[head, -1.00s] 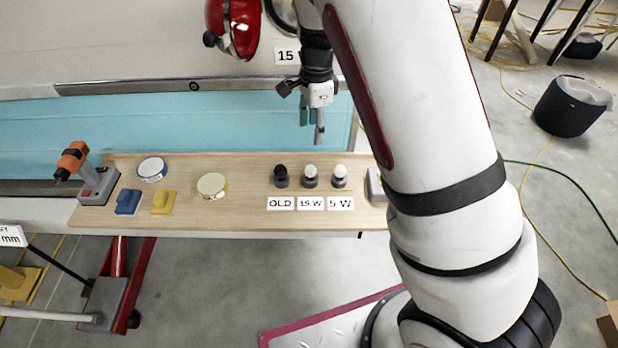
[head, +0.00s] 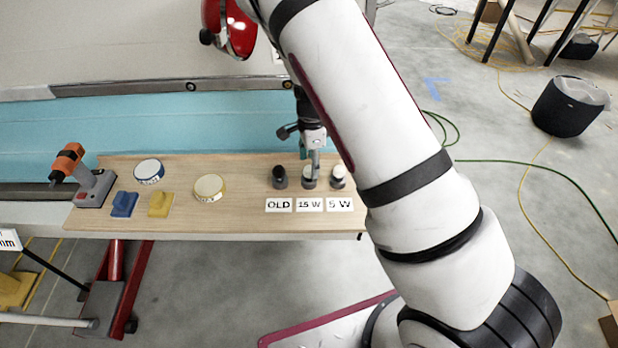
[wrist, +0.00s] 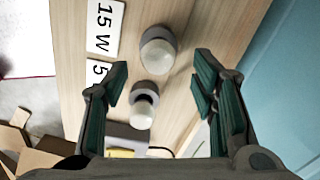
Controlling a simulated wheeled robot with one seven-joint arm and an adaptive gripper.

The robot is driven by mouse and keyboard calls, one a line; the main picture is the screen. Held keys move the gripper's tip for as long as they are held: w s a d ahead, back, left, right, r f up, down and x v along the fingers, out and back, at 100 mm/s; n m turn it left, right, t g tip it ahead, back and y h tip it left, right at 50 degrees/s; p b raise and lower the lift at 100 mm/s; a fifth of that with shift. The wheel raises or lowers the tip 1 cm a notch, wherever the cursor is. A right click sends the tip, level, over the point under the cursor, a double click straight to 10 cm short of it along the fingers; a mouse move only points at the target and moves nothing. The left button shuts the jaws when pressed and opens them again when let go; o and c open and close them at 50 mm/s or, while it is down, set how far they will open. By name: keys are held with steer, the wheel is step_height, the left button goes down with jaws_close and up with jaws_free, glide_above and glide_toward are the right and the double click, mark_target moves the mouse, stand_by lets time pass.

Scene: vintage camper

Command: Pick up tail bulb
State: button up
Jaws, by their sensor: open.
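Three bulbs stand upright in grey holders near the right end of the wooden shelf (head: 240,222). A dark bulb (head: 279,172) stands behind the "OLD" label. A white bulb (head: 307,172) stands behind the "15 W" label, and it also shows in the wrist view (wrist: 157,55). Another white bulb (head: 339,171) stands behind the "5 W" label, and it shows lower in the wrist view (wrist: 141,114). My gripper (head: 311,165) is open and empty, pointing down close over the 15 W bulb and partly covering it. In the wrist view its fingers (wrist: 160,85) are spread either side of the two white bulbs.
An orange drill (head: 68,163) stands at the shelf's left end. A red lamp (head: 238,28) is on the camper's wall above.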

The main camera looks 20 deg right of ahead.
mark_target(310, 167)
steer(key=shift+a+f, duration=0.2)
steer(key=shift+f, duration=1.6)
steer(key=shift+s, duration=0.1)
jaws_close()
steer(key=shift+r, duration=0.1)
